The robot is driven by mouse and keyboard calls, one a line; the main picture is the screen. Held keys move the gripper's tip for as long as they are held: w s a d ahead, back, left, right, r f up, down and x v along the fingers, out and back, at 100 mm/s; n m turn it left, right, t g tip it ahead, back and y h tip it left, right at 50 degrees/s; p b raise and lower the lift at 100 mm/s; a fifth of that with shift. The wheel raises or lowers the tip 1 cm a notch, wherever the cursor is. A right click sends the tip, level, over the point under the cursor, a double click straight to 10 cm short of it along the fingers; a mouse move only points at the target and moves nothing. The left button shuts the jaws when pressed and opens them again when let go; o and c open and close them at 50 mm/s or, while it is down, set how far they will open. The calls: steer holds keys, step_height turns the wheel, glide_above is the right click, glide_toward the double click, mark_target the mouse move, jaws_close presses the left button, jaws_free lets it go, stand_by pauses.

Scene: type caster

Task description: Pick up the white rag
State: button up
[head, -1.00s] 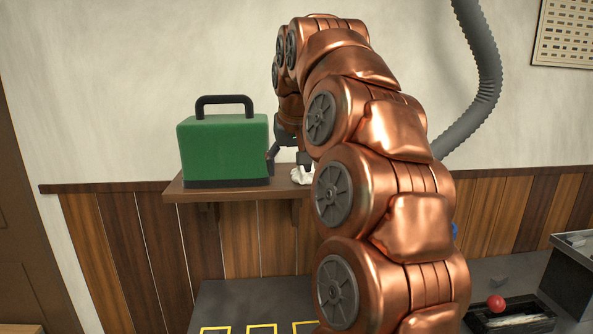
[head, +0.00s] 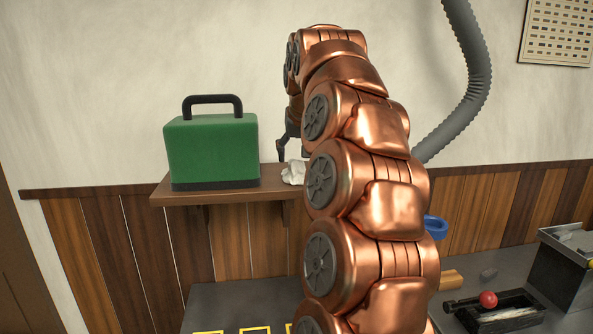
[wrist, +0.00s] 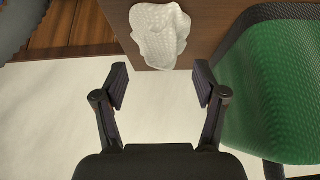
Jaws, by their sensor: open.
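The white rag (head: 293,173) lies crumpled on the wooden wall shelf (head: 220,195), to the right of the green case (head: 212,150). Part of it is hidden behind my arm in the head view. In the wrist view the rag (wrist: 160,33) lies on the shelf's brown surface, beyond my fingertips and roughly centred between them. My gripper (wrist: 160,86) is open and empty, with a gap between it and the rag. In the head view my gripper (head: 281,155) shows only in part, just above and behind the rag.
The green case (wrist: 285,85) stands close to the right finger in the wrist view. A grey hose (head: 465,85) hangs on the wall at right. Below are a black tray (head: 500,318) with a red ball (head: 488,299), and a blue ring (head: 436,227).

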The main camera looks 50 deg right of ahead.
mark_target(297, 161)
steer(key=shift+p+x, duration=0.6)
steer(key=shift+x, duration=1.6)
steer(key=shift+a, duration=0.15)
steer(key=c, duration=1.3)
steer(key=shift+o, duration=0.2)
steer(key=shift+w+r, duration=0.1)
steer(key=shift+r, duration=0.05)
steer(key=shift+r+b, duration=0.5)
steer(key=shift+r, duration=1.1)
steer(key=s+a+r+b, duration=0.1)
steer(key=s+a+b, duration=0.3)
steer(key=s+a, duration=0.7)
steer(key=shift+s+r, duration=0.2)
steer(key=shift+s, duration=0.15)
